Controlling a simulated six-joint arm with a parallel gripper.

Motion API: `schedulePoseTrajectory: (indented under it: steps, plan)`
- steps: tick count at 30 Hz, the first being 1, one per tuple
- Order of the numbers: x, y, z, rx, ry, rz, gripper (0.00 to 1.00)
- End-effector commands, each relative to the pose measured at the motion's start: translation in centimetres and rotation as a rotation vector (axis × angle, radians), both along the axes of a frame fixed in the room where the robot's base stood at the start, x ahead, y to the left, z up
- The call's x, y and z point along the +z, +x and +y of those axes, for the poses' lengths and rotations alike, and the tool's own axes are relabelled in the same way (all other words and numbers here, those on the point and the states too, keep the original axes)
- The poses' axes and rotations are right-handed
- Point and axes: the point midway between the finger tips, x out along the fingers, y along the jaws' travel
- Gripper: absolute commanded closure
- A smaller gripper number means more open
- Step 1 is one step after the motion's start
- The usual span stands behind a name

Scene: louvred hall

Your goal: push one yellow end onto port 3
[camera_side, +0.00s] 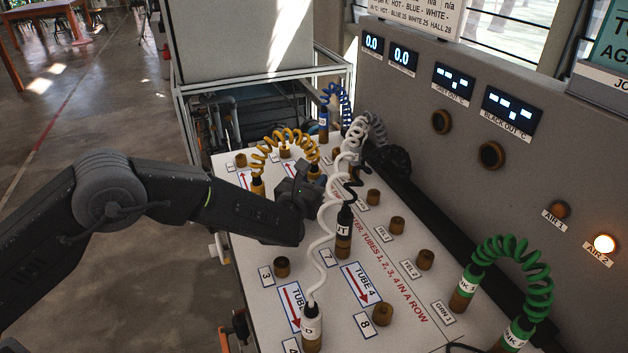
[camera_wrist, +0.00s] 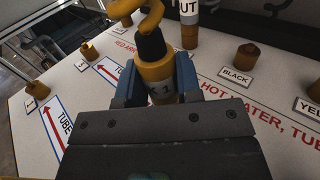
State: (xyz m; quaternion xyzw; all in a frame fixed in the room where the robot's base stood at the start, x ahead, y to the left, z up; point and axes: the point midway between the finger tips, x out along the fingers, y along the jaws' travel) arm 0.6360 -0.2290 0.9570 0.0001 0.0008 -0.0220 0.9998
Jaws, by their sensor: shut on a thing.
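The yellow coiled tube (camera_side: 283,140) arches over the far part of the white panel in the side view. Its left end (camera_side: 257,187) stands upright on a panel port. My gripper (camera_side: 314,183) is shut on its right end, which is mostly hidden there. In the wrist view the held yellow end (camera_wrist: 155,72), with a black collar and a partly covered label, stands between the jaws (camera_wrist: 155,85). I cannot tell whether it sits on a port or hangs above one. Port 3 (camera_side: 282,266) is a bare brass stub beside its "3" label, nearer the camera than my gripper.
A white coiled tube (camera_side: 322,225) crosses just right of my gripper, down to an end (camera_side: 312,325) at the front. A black-collared end (camera_side: 344,228) stands between my gripper and the port beside label 8 (camera_side: 382,314). A green coil (camera_side: 515,270) is at right.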

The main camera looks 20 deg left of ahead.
Motion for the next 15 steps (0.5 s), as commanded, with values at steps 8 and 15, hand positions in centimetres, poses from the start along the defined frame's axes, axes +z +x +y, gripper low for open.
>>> schedulePoseTrajectory:
  steps: [8, 15]
  plan:
    - [0.6, 0.0, 0.0, 0.002, -0.001, -0.003, 1.0]
    - [2.6, 0.0, 0.0, 0.001, -0.001, -0.005, 1.0]
